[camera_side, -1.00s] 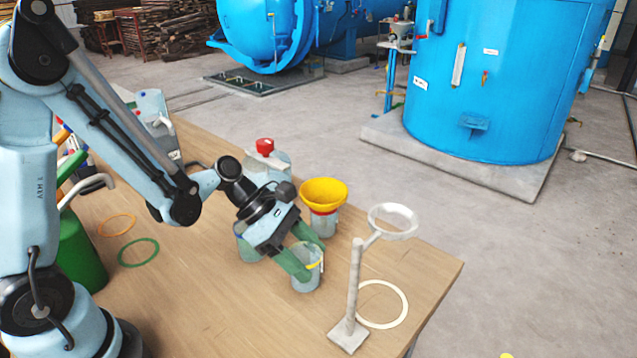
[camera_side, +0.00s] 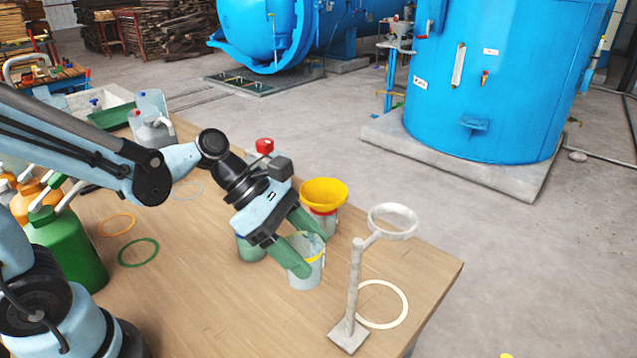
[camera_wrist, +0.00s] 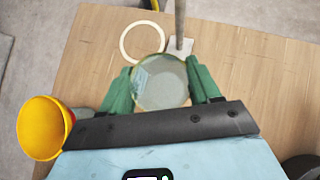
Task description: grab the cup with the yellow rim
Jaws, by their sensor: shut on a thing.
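The cup with the yellow rim (camera_side: 314,269) is a clear, pale cup near the right front part of the table. A strip of its yellow band shows by the green fingers. My gripper (camera_side: 303,250) reaches down from the upper left, with its two green fingers on opposite sides of the cup, shut on it. In the wrist view the cup (camera_wrist: 160,82) sits between the fingertips of my gripper (camera_wrist: 160,85), its round mouth facing the camera. The fingers hide part of its wall. I cannot tell whether its base touches the table.
A yellow funnel (camera_side: 324,191) sits on a jar just behind the cup. A ring stand (camera_side: 355,285) rises close to the right, near a white ring (camera_side: 382,304) on the table. Another cup (camera_side: 250,247) is behind my gripper. Green (camera_side: 75,250) and orange bottles stand left.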

